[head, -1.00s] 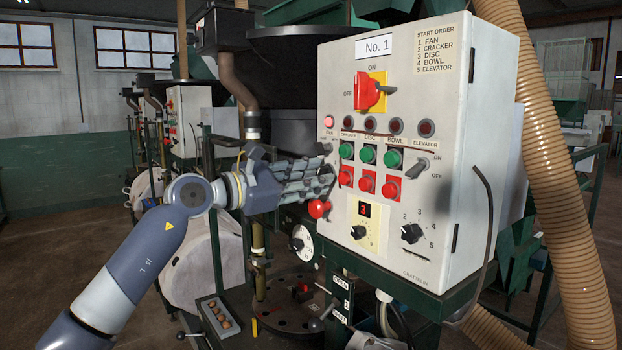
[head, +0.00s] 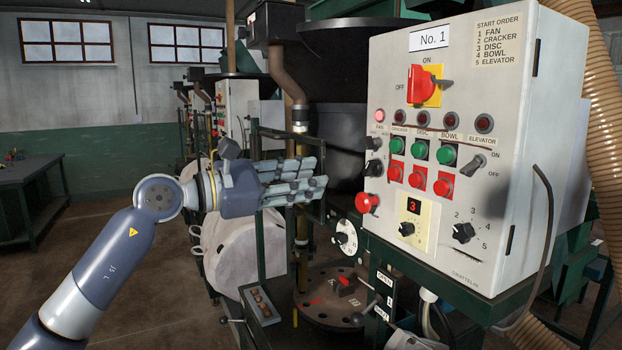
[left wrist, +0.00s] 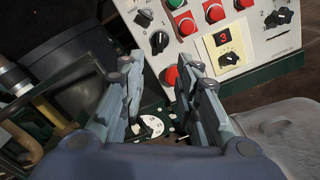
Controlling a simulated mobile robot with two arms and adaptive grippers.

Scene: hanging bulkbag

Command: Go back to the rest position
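My left gripper (head: 318,180) is in the middle of the head view, its fingers pointing right toward the control panel (head: 450,150). The fingertips are apart from the panel's left edge and from the red mushroom button (head: 367,202). In the left wrist view the left gripper (left wrist: 167,72) has its two fingers spread with an empty gap between them. The panel's red button (left wrist: 170,75) shows behind that gap. My right gripper is in neither view.
The panel carries a red main switch (head: 427,82), green and red buttons and several knobs. A white dial (head: 344,239) and a round perforated plate (head: 335,300) sit below left of it. A ribbed hose (head: 600,90) hangs at the right. A green workbench (head: 30,175) stands far left, with open floor before it.

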